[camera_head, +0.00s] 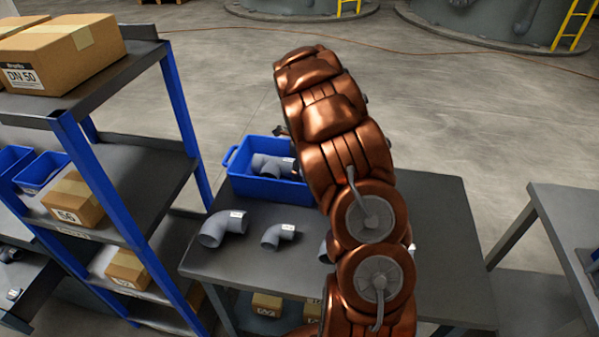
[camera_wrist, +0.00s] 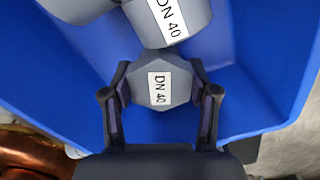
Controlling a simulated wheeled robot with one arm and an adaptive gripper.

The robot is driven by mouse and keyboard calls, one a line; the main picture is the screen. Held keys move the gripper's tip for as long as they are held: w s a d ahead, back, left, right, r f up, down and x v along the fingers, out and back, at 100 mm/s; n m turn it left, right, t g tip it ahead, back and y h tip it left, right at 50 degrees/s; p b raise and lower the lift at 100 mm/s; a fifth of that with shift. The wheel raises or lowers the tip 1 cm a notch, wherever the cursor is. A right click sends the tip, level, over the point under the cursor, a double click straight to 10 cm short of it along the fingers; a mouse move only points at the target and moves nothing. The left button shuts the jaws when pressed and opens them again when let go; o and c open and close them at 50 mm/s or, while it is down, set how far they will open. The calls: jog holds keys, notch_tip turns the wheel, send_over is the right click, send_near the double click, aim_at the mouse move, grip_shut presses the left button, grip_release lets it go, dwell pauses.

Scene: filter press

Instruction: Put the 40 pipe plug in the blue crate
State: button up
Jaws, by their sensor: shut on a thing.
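The 40 pipe plug (camera_wrist: 172,88) is a grey faceted piece with a white "DN 40" label. In the wrist view my gripper (camera_wrist: 160,92) is shut on it, one finger on each side. The plug shows over the inside of the blue crate (camera_wrist: 252,75); I cannot tell whether it touches the crate's floor. The blue crate (camera_head: 240,185) stands on the dark table in the head view. My arm covers its right part there, and the plug and fingertips are not clearly visible in that view.
Grey pipe fittings (camera_head: 270,165) lie in the crate; one labelled "DN 40" (camera_wrist: 165,22) is close beyond the plug. Two grey elbows (camera_head: 224,228) (camera_head: 277,236) stand on the table (camera_head: 250,268) in front of the crate. A blue-posted shelf (camera_head: 180,95) with boxes stands at left.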

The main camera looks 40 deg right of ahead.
jog(key=shift+f, duration=0.1)
jog(key=o, duration=1.3)
